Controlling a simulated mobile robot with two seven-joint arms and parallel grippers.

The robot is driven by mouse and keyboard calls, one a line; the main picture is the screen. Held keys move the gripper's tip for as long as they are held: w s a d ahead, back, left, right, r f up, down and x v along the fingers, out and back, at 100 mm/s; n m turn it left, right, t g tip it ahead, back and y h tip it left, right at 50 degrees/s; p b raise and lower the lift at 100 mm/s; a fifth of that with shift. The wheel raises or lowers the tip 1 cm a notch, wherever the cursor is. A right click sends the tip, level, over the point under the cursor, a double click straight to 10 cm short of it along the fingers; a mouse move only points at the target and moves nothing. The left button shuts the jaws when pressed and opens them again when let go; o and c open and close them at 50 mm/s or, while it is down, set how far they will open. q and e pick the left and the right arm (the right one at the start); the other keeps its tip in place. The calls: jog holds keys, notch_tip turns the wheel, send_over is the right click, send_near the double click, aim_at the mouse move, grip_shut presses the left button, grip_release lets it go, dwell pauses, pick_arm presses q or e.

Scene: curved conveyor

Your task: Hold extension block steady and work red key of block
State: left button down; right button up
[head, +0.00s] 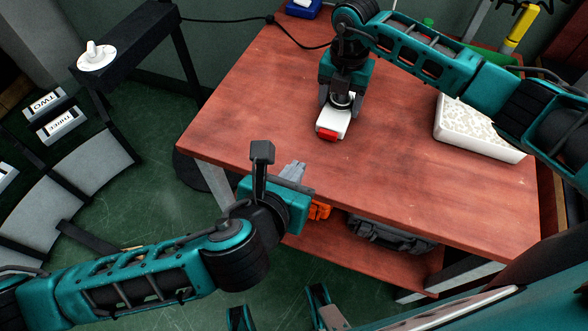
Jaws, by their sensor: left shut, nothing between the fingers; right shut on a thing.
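The extension block (347,113) is white and lies on the red-brown table, with its red key (327,134) at the end toward the front. My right gripper (341,100) comes down from above and is shut on the block, one finger on each side; it hides the block's rear part. My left gripper (263,152) is shut and empty near the table's front left edge, to the left of and nearer than the block. It is apart from the block and the red key.
The table (240,110) is mostly clear. A white patterned box (475,128) lies at its right. A black cable (225,20) runs to the table's back. An orange object (319,210) and a dark case (388,236) sit on the shelf below. A conveyor (92,172) curves at left.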

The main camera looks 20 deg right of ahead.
jog(key=shift+d+f, duration=0.1)
jog(key=shift+d, duration=0.05)
jog(key=o, duration=1.5)
jog(key=shift+c, duration=0.2)
